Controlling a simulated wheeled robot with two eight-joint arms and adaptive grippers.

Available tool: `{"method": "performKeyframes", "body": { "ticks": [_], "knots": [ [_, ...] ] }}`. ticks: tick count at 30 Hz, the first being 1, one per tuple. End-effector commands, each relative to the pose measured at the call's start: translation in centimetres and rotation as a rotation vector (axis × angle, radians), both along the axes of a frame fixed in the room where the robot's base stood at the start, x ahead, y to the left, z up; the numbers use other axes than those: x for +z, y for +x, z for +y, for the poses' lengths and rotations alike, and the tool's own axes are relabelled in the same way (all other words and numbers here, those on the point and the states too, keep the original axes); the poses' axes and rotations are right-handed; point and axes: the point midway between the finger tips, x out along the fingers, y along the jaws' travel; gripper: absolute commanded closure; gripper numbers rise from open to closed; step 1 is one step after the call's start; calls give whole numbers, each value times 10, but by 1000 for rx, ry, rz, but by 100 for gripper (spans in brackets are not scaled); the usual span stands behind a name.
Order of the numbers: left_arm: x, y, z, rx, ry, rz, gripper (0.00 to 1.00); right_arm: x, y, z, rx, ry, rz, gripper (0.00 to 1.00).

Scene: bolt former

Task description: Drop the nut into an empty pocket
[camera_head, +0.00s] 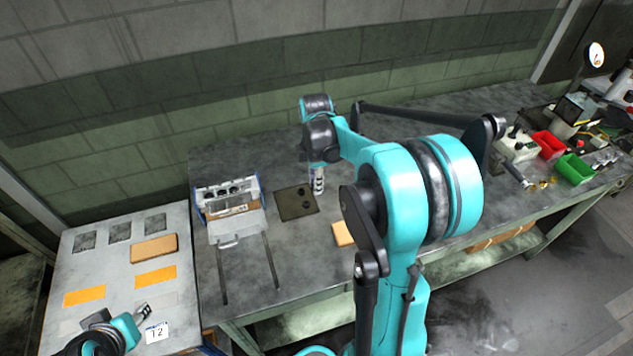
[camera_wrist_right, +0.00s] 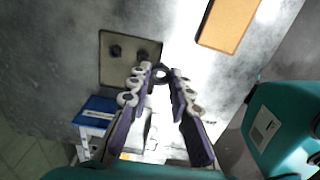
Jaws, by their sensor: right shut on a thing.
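A dark ring-shaped nut (camera_wrist_right: 160,74) sits between the fingertips of my right gripper (camera_wrist_right: 160,80) in the right wrist view. The right gripper (camera_head: 318,187) also shows in the head view, just right of a dark square plate (camera_head: 287,205); the nut is too small to make out there. The plate also shows in the right wrist view (camera_wrist_right: 112,74), beyond the fingertips and to the left. It bears a few dark round spots; whether they are empty pockets or nuts I cannot tell. My left gripper (camera_head: 143,310) is over the side table at lower left, its jaw state unclear.
A blue-and-grey fixture (camera_head: 229,238) with two rails stands left of the plate. An orange-tan block (camera_head: 343,234) lies near the bench's front edge. Red (camera_head: 549,144) and green (camera_head: 575,168) bins stand at right. The side table (camera_head: 110,265) holds orange pads.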

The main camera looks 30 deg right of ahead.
Motion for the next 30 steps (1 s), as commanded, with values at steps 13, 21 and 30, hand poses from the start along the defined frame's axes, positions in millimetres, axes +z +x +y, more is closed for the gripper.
{"method": "performKeyframes", "body": {
  "ticks": [13, 21, 30],
  "knots": [
    [76, 0, 0, 0, 0, 0, 60, 44, 91, 81, 6, 0, -1, 100],
    [110, 0, 0, 0, 0, 0, 60, 53, 131, 139, 3, -1, -2, 100],
    [115, 0, 0, 0, 0, 0, 60, 49, 141, 159, -1, -1, -2, 100]
  ]
}}
